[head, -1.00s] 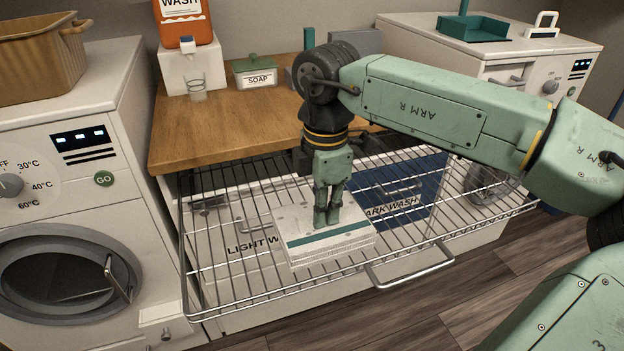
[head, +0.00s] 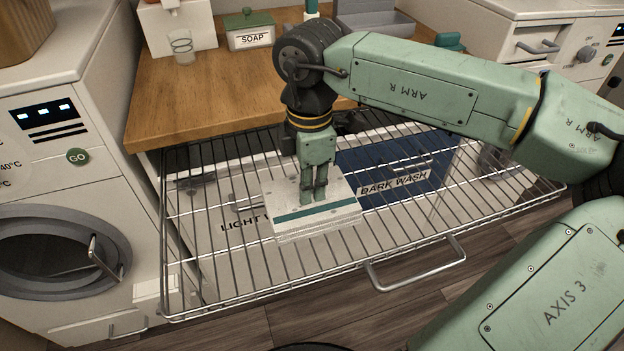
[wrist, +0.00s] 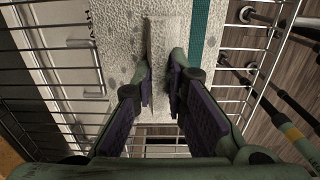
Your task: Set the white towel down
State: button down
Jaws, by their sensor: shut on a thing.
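The white towel (head: 330,217) is folded flat, with a teal stripe along it. In the head view it is at the middle of the pulled-out wire rack (head: 400,248), and I cannot tell whether it rests on the wires or hangs just above. My gripper (head: 313,198) points down and is shut on a raised part of the towel. In the wrist view the towel (wrist: 120,40) shows its stripe to the right of the fingers (wrist: 163,90), with a pinched ridge between the pads.
Below the rack are drawers labelled LIGHT WASH (head: 230,222) and DARK WASH (head: 395,185). A wooden counter (head: 215,95) with a soap box (head: 249,35) and a glass (head: 182,48) is behind. A washer (head: 60,200) stands left. The rack is bare around the towel.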

jog(key=shift+a+r, duration=0.1)
jog(key=shift+f, duration=0.2)
jog(key=c, duration=1.6)
grip_release()
jog(key=shift+r, duration=0.1)
jog(key=shift+r, duration=0.2)
notch_tip(320, 180, up, 12)
jog(key=b, duration=0.1)
jog(key=shift+f, duration=0.1)
